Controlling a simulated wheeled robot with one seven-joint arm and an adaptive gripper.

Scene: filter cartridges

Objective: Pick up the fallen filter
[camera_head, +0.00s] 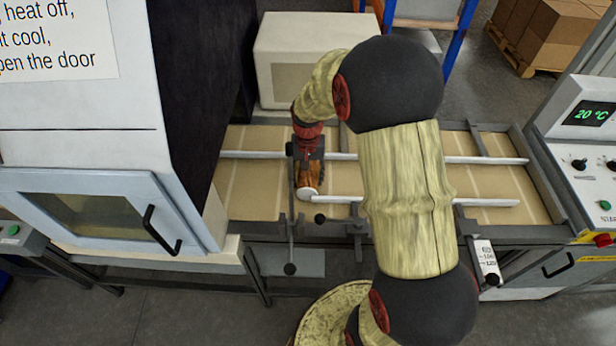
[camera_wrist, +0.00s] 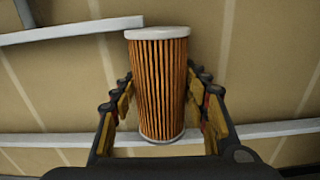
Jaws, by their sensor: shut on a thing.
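The filter (camera_wrist: 158,85) is an orange-brown pleated cylinder with white end caps. In the wrist view it stands between the two fingers of my gripper (camera_wrist: 160,112), which are shut on it, one on each side. In the head view the filter (camera_head: 309,184) shows under my gripper (camera_head: 307,168), over the tan conveyor bed, with one white cap facing the front edge. My gripper partly hides it there. I cannot tell whether it touches the bed.
White guide rails (camera_head: 440,201) run along the conveyor bed (camera_head: 250,190). A grey oven-like machine with a door (camera_head: 110,220) stands at the left. A beige box (camera_head: 300,60) stands behind the bed. A control panel (camera_head: 590,150) reading 20 °C is at the right.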

